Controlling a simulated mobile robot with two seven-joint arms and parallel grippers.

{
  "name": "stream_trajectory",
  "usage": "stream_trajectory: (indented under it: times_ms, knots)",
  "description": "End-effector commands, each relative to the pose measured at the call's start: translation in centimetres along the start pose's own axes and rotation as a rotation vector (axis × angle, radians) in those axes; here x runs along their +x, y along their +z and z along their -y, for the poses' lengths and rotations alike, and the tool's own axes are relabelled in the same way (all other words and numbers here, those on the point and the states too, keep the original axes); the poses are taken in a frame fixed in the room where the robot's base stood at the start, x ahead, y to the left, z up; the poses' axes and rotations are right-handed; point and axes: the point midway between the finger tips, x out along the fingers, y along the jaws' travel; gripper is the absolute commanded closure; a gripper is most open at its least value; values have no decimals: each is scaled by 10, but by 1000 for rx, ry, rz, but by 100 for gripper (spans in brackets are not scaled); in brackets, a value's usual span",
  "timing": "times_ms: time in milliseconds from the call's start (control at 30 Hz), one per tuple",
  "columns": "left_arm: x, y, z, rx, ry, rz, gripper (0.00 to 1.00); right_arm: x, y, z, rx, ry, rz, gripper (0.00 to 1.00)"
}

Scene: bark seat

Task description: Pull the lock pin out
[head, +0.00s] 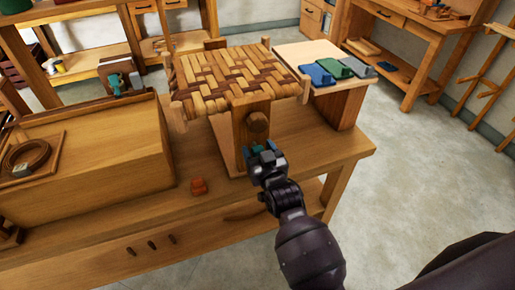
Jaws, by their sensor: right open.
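A woven bark seat (235,75) sits on a wooden stand on the bench. A round wooden knob (257,122) sticks out of the front of the stand's post (240,125). I cannot make out a separate lock pin; the knob may be its head, or it may be hidden behind my gripper. My right gripper (262,151) is open, just below the knob in the picture, in front of the post. I cannot tell whether it touches anything. My left gripper is out of view.
The workbench (200,226) carries a small orange-red object (198,186) left of my gripper. A large wooden box (90,160) stands at the left with a tray and coiled strip on top. Blue, green and grey blocks lie on a side board (308,52).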

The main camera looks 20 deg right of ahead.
Motion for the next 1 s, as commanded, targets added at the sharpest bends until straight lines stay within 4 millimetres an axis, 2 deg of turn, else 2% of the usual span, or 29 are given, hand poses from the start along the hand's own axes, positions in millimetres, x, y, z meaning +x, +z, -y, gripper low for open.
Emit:
stream_trajectory:
  times_ms: [133, 433, 800, 833, 1000]
  knots:
    - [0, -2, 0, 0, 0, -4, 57, 6, 0, 0, 0, 0, 0, 38]
    - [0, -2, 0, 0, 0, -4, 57, 7, 0, 0, 0, 0, 0, 40]
    - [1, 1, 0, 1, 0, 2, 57, 7, 0, 0, 0, 0, 0, 96]
    - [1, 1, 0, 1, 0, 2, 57, 7, 0, 0, 0, 0, 0, 100]
    - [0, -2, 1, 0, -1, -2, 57, 6, -1, 0, 0, 0, 0, 100]
